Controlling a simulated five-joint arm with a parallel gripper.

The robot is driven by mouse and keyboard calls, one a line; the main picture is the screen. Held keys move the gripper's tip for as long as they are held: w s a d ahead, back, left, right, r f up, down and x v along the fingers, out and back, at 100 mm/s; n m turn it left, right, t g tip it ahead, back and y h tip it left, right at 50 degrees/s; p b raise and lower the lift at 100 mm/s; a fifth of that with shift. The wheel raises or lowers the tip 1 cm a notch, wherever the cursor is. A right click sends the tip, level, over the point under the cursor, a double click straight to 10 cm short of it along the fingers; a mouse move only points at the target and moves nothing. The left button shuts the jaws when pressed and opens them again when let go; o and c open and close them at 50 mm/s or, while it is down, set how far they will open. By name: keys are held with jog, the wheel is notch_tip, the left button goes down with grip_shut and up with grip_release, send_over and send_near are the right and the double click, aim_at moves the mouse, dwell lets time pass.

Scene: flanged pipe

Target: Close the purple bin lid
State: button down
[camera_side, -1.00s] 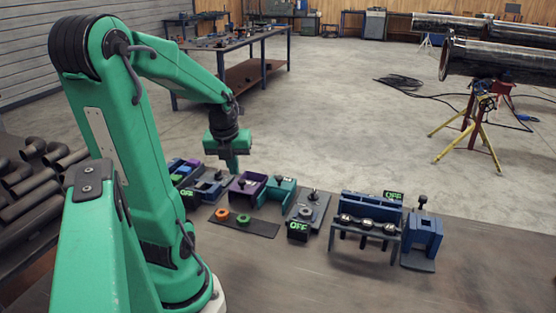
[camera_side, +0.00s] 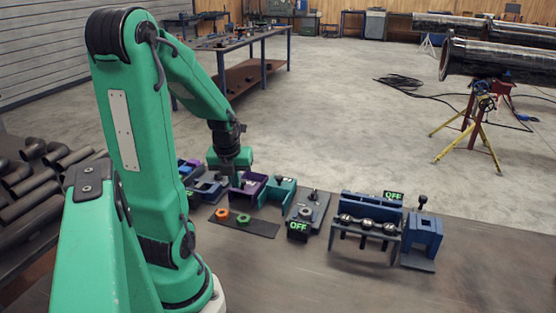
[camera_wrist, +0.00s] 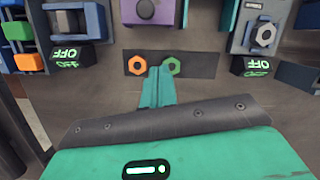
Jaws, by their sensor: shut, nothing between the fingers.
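The purple bin (camera_side: 252,183) stands in the row of fixtures on the bench, its inside visible from the side.
A teal bin (camera_side: 279,190) stands right of the purple one, and a blue fixture (camera_side: 209,187) stands left. A dark strip (camera_side: 258,228) with an orange nut (camera_side: 222,214) and a green nut (camera_side: 243,219) lies in front.

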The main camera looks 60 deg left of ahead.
aim_at(250, 183)
jog(key=x, duration=0.4)
jog(key=shift+s+f, duration=0.1)
jog(key=shift+f, duration=0.1)
jog(key=shift+w+a, duration=0.5)
jog(key=shift+a, duration=0.4)
jog(key=shift+w+a, duration=0.55)
jog(key=shift+a, duration=0.35)
jog(key=w+a, duration=0.4)
jog(key=shift+w+a, duration=0.5)
jog(key=shift+r, duration=0.1)
